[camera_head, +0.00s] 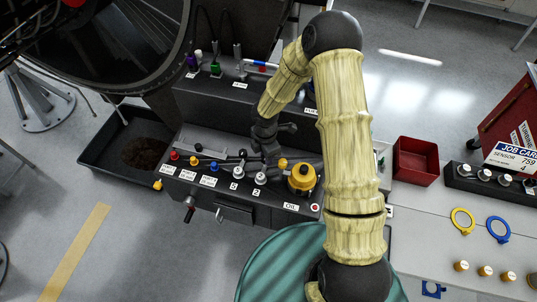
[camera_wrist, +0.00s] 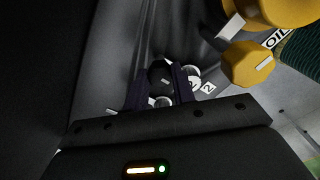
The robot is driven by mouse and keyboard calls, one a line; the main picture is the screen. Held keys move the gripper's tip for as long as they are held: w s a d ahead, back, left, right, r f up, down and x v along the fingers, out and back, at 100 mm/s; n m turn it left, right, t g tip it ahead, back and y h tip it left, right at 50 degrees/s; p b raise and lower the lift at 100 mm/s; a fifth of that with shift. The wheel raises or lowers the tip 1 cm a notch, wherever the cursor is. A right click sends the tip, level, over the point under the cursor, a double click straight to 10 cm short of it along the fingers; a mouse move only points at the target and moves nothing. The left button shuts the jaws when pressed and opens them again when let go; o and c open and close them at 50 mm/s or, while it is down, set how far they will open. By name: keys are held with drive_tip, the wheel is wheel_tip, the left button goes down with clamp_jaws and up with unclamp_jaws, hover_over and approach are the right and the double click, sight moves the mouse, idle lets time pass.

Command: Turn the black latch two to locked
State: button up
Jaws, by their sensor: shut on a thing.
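The black latch (camera_wrist: 160,72) shows as a dark rounded knob between my two fingers in the wrist view. A white "2" label (camera_wrist: 208,88) lies just right of it. My gripper (camera_wrist: 161,84) is shut on the black latch, with a finger on each side. In the head view my gripper (camera_head: 270,154) reaches down over the dark panel (camera_head: 215,148), behind the "2" label (camera_head: 256,191). My arm and gripper hide most of the latch there, so its angle is not clear.
A yellow oil cap (camera_head: 301,178) stands close on the right; yellow parts (camera_wrist: 250,64) crowd the wrist view's right. Silver knobs (camera_head: 260,178) and small coloured plugs (camera_head: 194,160) line the panel's front. A red bin (camera_head: 415,160) is farther right. A black tray (camera_head: 130,150) sits left.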

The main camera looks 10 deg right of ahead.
drive_tip(key=o, duration=1)
drive_tip(key=shift+s+a, duration=0.25)
drive_tip(key=shift+s, duration=0.1)
drive_tip(key=shift+w+d, duration=0.15)
wheel_tip(320, 180, up, 17)
drive_tip(key=b, duration=0.3)
drive_tip(key=shift+r, duration=0.2)
drive_tip(key=shift+f, duration=0.1)
